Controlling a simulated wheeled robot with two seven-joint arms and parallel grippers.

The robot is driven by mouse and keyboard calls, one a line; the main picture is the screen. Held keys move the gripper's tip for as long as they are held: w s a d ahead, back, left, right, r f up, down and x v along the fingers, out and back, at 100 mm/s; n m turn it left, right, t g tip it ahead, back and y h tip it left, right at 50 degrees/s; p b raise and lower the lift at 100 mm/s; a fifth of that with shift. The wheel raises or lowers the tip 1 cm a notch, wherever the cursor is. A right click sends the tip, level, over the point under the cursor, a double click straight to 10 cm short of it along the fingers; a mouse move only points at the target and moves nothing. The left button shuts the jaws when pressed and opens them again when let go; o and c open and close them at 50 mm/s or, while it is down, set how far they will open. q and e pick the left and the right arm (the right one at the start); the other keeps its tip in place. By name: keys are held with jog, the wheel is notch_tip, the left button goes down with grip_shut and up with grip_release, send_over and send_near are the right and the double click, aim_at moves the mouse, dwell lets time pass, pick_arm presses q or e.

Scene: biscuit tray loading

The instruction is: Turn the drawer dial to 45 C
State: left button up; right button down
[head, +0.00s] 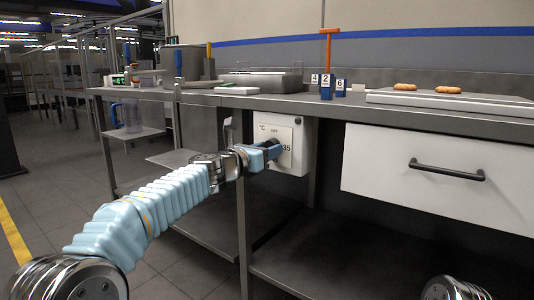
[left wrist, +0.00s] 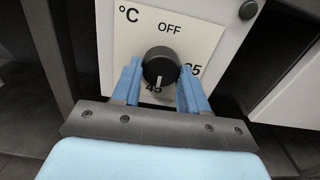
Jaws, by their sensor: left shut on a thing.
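The drawer dial is a round black knob (left wrist: 160,62) on a white plate (left wrist: 205,35) marked °C, OFF at the top, 35 at the right and 45 at the bottom. Its white pointer line points down at the 45, which is partly covered. My left gripper (left wrist: 160,70) has one blue finger on each side of the knob and is shut on it. In the head view the left gripper (head: 270,151) reaches the plate (head: 288,130) under the counter and hides most of the knob. My right gripper is out of view.
A white drawer (head: 390,165) with a black handle (head: 446,170) is closed to the right of the dial box. The steel counter (head: 330,105) above carries blue numbered blocks (head: 326,88) and a board (head: 390,97) with two biscuits (head: 448,90). A table leg stands left of the box.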

pick_arm(q)
jog(key=shift+f+m, duration=0.15)
jog(key=shift+m, duration=0.15)
jog(key=o, duration=1)
jog(key=shift+o, duration=0.2)
jog(key=b+v, duration=0.1)
jog(key=v, duration=1.2)
jog(key=shift+s+a, duration=0.25)
jog(key=shift+s, duration=0.05)
